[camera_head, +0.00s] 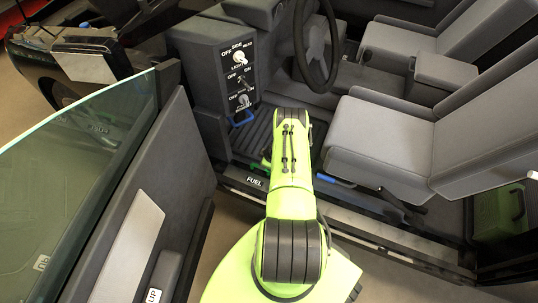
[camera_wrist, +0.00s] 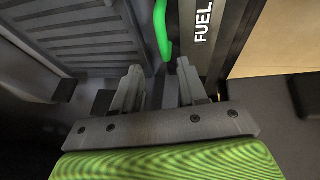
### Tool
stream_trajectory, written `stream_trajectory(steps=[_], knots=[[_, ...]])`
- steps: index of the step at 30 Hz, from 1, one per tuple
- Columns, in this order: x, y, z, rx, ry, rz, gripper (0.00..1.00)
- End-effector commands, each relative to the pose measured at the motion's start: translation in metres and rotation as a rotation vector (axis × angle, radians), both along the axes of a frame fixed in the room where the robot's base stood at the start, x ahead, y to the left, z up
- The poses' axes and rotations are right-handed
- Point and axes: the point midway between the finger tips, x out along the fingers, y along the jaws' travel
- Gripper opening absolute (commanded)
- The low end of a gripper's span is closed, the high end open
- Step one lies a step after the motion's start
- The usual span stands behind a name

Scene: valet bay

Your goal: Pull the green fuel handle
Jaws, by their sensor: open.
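The green fuel handle (camera_wrist: 162,32) is a curved bar at the top middle of the wrist view, beside the white FUEL lettering (camera_wrist: 203,22) on the dark sill. My gripper (camera_wrist: 160,76) is open, with its two grey fingers apart and pointing toward the handle. The handle's lower end shows just beyond the gap between the fingertips; I see nothing held. In the head view a small piece of the green handle (camera_head: 266,161) shows left of my arm, above the FUEL label (camera_head: 255,182). My arm hides the rest of it, and the fingers there.
The open car door (camera_head: 171,190) stands left of my arm. A switch panel (camera_head: 238,75) with a blue handle (camera_head: 242,118) is ahead. The steering wheel (camera_head: 331,50) and grey seat (camera_head: 381,140) are right; a blue lever (camera_head: 335,180) sits low beside my arm.

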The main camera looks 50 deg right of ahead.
Motion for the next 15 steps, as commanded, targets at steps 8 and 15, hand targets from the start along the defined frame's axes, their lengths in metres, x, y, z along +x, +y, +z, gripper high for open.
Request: stream_trajectory(steps=[8, 15], knots=[[-0.034, 0.004, 0.08, -0.001, 0.0, -0.003, 0.42], [-0.049, 0.008, 0.109, 0.001, 0.0, -0.002, 0.42]])
